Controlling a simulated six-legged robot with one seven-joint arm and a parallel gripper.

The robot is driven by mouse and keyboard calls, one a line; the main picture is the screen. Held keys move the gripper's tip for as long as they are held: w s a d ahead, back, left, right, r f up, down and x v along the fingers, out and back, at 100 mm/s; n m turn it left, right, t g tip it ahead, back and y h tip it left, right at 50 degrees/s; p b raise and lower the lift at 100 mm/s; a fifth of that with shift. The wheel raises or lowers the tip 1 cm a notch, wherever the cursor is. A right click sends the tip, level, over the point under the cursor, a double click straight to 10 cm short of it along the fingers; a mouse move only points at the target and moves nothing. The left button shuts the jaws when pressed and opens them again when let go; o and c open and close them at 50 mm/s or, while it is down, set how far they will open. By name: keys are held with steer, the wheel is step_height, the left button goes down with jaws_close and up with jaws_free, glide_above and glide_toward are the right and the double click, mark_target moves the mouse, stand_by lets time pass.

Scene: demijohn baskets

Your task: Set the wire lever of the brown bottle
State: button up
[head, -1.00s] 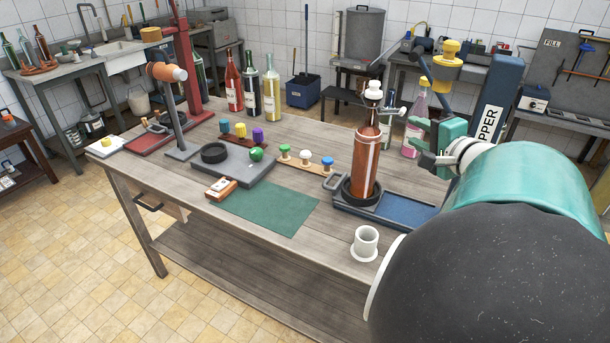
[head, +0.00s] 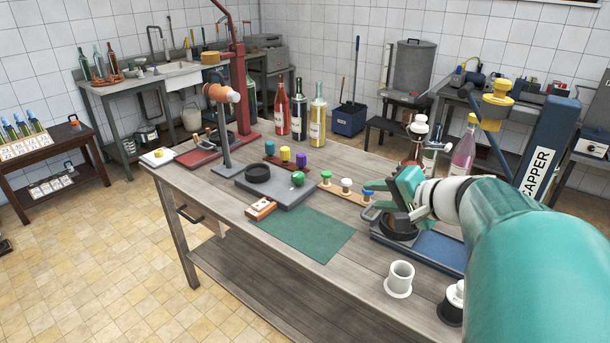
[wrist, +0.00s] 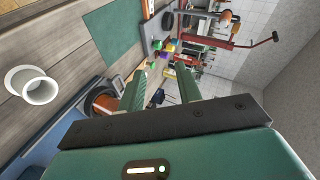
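The brown bottle (head: 415,153) stands upright in a dark ring on the blue stand (head: 443,248). Its white stopper (head: 419,123) and neck show above my gripper, and my gripper hides most of its body. A thin metal wire part shows beside the neck, but its exact position is too small to tell. In the wrist view an orange-brown part of the bottle (wrist: 104,103) shows left of the fingers. My gripper (head: 370,198) is in front of the bottle, fingers pointing left. The wrist view shows its two green fingers (wrist: 161,76) apart with nothing held between them.
The blue capper (head: 540,150) and a pink bottle (head: 464,147) stand to the right. A white cup (head: 399,279) and a dark pot (head: 451,306) stand near the front edge. The green mat (head: 305,240) is clear.

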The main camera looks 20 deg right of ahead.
steer(key=s+a+f+n+g, duration=0.1)
steer(key=a+n+g, duration=0.1)
steer(key=a, duration=0.4)
steer(key=shift+s+a+f+n+y, duration=0.15)
steer(key=shift+s+f+n+y, duration=0.15)
steer(key=shift+f+n+y, duration=0.1)
